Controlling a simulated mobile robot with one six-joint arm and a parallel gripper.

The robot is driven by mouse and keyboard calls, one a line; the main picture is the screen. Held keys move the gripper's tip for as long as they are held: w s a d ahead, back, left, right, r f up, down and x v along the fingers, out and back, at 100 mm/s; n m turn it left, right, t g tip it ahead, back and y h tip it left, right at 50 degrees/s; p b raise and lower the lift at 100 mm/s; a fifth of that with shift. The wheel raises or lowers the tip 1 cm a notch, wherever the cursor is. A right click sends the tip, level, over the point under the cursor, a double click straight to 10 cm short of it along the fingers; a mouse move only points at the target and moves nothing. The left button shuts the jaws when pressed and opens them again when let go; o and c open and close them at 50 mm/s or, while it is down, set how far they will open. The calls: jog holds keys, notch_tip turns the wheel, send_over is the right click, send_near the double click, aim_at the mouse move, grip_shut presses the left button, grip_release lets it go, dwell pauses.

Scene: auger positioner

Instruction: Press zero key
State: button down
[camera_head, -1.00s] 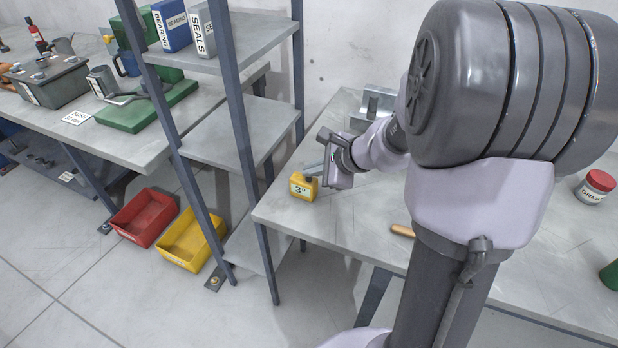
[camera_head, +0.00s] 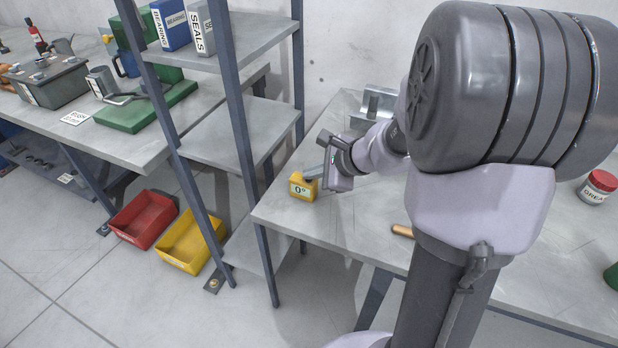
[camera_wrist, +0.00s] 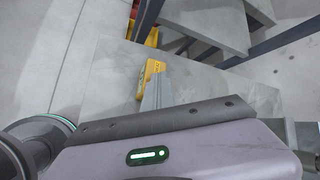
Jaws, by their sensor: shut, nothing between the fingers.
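A small yellow box (camera_head: 302,189) with a white display stands at the near left corner of the right workbench. Its display reads 0°. My gripper (camera_head: 313,174) is shut and empty, with its fingertips at the top of the box on its right side. In the wrist view the yellow box (camera_wrist: 150,70) lies just past the tips of my shut fingers (camera_wrist: 156,80). The zero key itself is too small or covered to make out, and I cannot tell whether the tips touch it.
The workbench (camera_head: 345,234) is clear around the box. A tan handle (camera_head: 402,230) lies to the right, and a grey metal block (camera_head: 378,103) sits behind. A metal shelf rack (camera_head: 247,145) stands close on the left. A grease can (camera_head: 597,187) is far right.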

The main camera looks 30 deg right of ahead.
aim_at(312, 182)
jog(key=shift+r, duration=0.1)
jog(key=shift+r+p, duration=0.85)
jog(key=shift+r, duration=0.1)
jog(key=shift+r, duration=0.1)
notch_tip(312, 182, up, 6)
jog(key=p, duration=0.4)
jog(key=shift+p, duration=0.35)
